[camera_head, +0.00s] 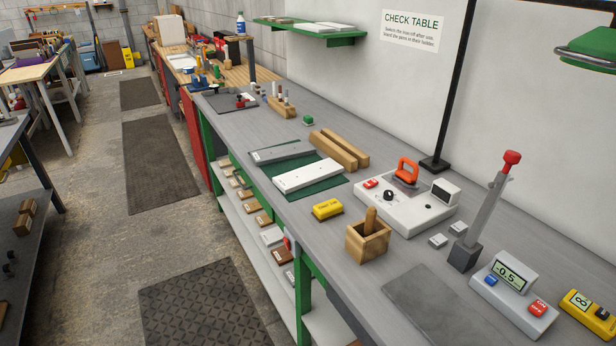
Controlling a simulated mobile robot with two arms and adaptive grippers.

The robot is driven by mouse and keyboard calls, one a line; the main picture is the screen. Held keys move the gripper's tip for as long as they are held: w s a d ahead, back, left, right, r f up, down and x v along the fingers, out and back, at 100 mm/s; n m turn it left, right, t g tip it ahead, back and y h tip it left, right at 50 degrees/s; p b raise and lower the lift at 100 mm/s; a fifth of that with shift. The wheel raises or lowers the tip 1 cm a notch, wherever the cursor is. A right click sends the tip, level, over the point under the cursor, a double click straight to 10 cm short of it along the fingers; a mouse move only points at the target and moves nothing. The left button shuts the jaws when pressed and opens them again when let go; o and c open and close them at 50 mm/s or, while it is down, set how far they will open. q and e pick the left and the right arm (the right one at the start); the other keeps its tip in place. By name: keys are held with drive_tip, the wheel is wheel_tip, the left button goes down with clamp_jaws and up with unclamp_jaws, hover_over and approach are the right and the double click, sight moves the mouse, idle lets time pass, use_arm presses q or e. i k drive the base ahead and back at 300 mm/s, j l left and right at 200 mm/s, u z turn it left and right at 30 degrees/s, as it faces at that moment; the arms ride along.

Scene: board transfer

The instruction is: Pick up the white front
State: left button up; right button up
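A white flat panel (308,177), likely the white front, lies on a green mat (318,191) on the grey bench. It has a few small dark holes or marks. A similar grey panel (282,152) lies just behind it, also on the mat, with a gap between them. Neither of my grippers shows in the head view, and nothing is touching the white panel.
Two wooden bars (338,150) lie behind the mat. A yellow box (327,209), a wooden box (367,240) and a white device (405,208) with an orange handle stand nearby. A lever stand (480,215) rises at right. The bench's front right has a bare dark pad (422,303).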

sight(295, 180)
drive_tip(key=i+z, duration=0.1)
drive_tip(key=z, duration=0.7)
drive_tip(key=i+j+z, duration=0.15)
drive_tip(key=j+z, duration=0.55)
drive_tip(key=j, duration=0.2)
drive_tip(key=j+z, duration=0.35)
drive_tip(key=j, duration=0.2)
